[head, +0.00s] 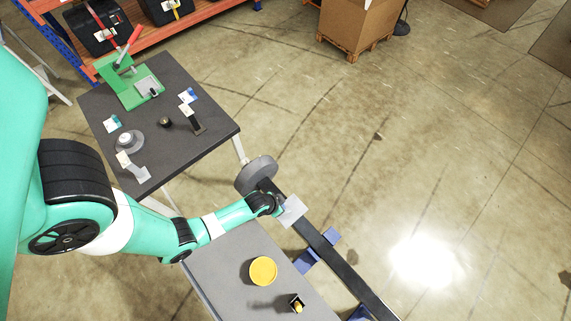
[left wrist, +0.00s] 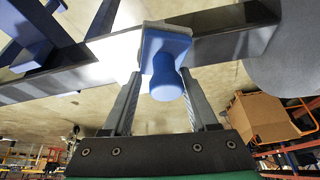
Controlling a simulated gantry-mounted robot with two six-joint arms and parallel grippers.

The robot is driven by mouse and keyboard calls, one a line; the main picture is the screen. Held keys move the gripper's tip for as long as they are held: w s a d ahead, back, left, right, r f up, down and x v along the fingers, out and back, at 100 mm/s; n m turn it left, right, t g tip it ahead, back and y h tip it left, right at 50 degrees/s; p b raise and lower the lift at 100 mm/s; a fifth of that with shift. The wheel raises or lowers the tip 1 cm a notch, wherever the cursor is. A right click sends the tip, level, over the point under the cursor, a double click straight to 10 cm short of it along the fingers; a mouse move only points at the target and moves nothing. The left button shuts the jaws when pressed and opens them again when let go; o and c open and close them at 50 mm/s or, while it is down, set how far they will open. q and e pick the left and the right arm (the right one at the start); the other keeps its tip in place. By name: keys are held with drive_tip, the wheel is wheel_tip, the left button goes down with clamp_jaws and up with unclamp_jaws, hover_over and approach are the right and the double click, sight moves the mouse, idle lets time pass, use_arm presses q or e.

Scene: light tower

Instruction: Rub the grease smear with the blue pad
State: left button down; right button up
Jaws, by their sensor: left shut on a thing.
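My left gripper (head: 277,207) is at the dark rail (head: 325,248), near its upper end. In the left wrist view its two fingers (left wrist: 162,78) are closed around the knob of the blue pad (left wrist: 170,43). The pad's flat plate is beyond the fingertips, in front of the rail (left wrist: 218,46). In the head view a pale square plate (head: 292,211) shows at the gripper's tip, over the rail. I cannot tell whether the pad touches the rail. I cannot make out a grease smear; bright glare covers part of the rail in the wrist view. My right gripper is out of view.
A grey disc (head: 256,173) is at the rail's upper end, and blue brackets (head: 307,261) are along it. The near table holds a yellow round item (head: 263,271) and a small black-and-yellow item (head: 297,303). A dark table (head: 205,101) holds a green fixture (head: 128,85). Right floor is clear.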

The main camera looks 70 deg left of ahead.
use_arm(q)
drive_tip(key=shift+s+f, duration=0.2)
drive_tip(key=shift+s, duration=0.1)
wheel_tip(320, 180, up, 6)
drive_tip(key=p, duration=0.5)
drive_tip(key=shift+f, duration=0.25)
drive_tip(key=shift+r, duration=0.35)
drive_tip(key=shift+w, duration=0.1)
drive_tip(key=shift+r, duration=1.5)
